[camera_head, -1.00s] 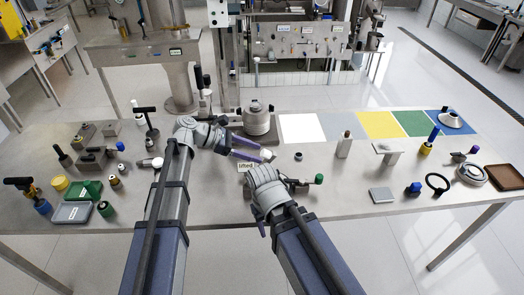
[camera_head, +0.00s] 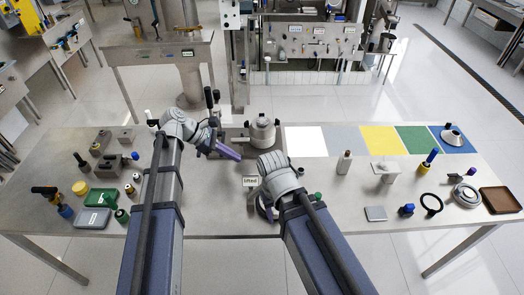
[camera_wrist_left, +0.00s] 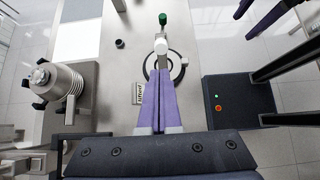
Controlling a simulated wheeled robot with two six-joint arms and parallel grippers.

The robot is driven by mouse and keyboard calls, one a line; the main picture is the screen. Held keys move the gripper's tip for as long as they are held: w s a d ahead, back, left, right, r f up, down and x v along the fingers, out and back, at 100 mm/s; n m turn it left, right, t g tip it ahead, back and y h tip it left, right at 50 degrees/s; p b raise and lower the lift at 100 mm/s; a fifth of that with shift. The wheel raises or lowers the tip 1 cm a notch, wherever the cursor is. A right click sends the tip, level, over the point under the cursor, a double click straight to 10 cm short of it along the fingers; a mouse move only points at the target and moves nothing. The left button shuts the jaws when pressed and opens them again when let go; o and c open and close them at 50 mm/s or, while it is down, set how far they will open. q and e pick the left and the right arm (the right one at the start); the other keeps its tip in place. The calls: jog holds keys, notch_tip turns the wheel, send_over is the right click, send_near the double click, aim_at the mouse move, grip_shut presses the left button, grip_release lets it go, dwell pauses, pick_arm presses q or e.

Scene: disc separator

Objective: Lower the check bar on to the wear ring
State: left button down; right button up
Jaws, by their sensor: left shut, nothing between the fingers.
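In the left wrist view, my left gripper (camera_wrist_left: 158,103) has its purple fingers pressed together and empty. It also shows in the head view (camera_head: 230,152), left of the small "lifted" sign (camera_head: 250,183). Past its fingertips, a round dark-rimmed piece (camera_wrist_left: 150,68), which looks like the wear ring, lies on the bench. A bar with a white cylinder (camera_wrist_left: 161,46) and green knob (camera_wrist_left: 163,19), probably the check bar, extends over or beside it; contact is unclear. In the head view, my right gripper (camera_head: 264,207) is near the bench front, its fingers largely hidden.
A grey lidded vessel (camera_head: 262,133) stands behind the grippers. Coloured mats line the back right; a black ring (camera_head: 431,203), blue knob (camera_head: 407,210) and brown tray (camera_head: 500,200) occupy the right. Boxes and tools crowd the left. The bench between has some clear room.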

pick_arm(q)
jog(key=d+f+y+b, duration=0.1)
jog(key=d+f+b, duration=0.6)
jog(key=d, duration=0.1)
jog(key=shift+s+b, duration=0.15)
jog(key=shift+b, duration=0.2)
pick_arm(e)
notch_tip(320, 180, down, 6)
jog(key=shift+w+d, duration=0.35)
jog(key=shift+w, duration=0.1)
pick_arm(q)
jog(key=shift+d+f, duration=0.1)
